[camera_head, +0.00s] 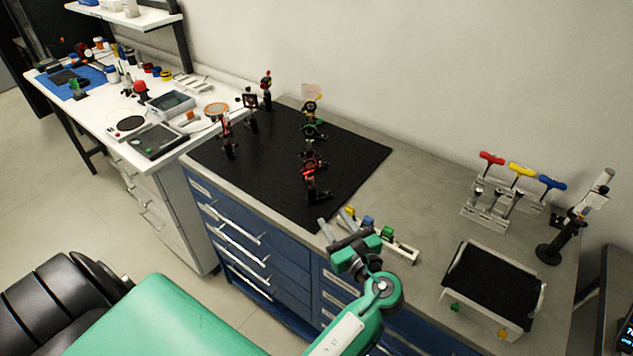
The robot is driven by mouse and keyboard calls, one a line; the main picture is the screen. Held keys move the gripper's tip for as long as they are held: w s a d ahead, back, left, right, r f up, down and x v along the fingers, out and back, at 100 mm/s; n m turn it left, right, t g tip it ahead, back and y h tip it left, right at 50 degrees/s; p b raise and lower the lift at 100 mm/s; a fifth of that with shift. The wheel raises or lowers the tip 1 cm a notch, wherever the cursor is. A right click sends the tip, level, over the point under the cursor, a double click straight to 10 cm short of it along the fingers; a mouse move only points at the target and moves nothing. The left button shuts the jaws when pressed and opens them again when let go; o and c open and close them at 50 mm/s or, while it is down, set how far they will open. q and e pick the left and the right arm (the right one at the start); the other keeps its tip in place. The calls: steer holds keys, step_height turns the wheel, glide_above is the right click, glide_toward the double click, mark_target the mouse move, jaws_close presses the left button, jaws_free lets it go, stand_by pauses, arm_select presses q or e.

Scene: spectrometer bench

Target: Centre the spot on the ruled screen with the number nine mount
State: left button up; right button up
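Several dark optical mounts on posts stand on the black breadboard (355,150). The nearest mount (317,190) is close to the front edge, with a red-lit mount (309,165) behind it. Others are a back mount (311,112), a left mount (228,135) and a square-framed mount (251,108). A pale card (312,91), perhaps the ruled screen, shows at the back. No number or spot is readable.
A rail with coloured blocks (383,236) lies right of my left gripper. Red, yellow and blue T-handled tools (522,170) stand in a rack further right. A black-topped tray (492,285) and a post stand (550,250) are at the right. The grey bench behind the rail is clear.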

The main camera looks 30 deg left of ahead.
mark_target(310, 183)
arm_select(q)
steer(key=p+x, duration=0.2)
steer(key=x, duration=0.4)
steer(key=p+x, duration=0.2)
steer(key=x, duration=0.4)
steer(key=shift+w+a+r+p, duration=0.2)
steer(key=shift+w+p, duration=0.05)
steer(key=shift+p, duration=0.1)
steer(key=shift+w+a+f, duration=0.15)
steer(key=shift+w+a, duration=0.15)
steer(key=shift+a, duration=0.3)
steer(key=shift+c, duration=0.5)
jaws_close()
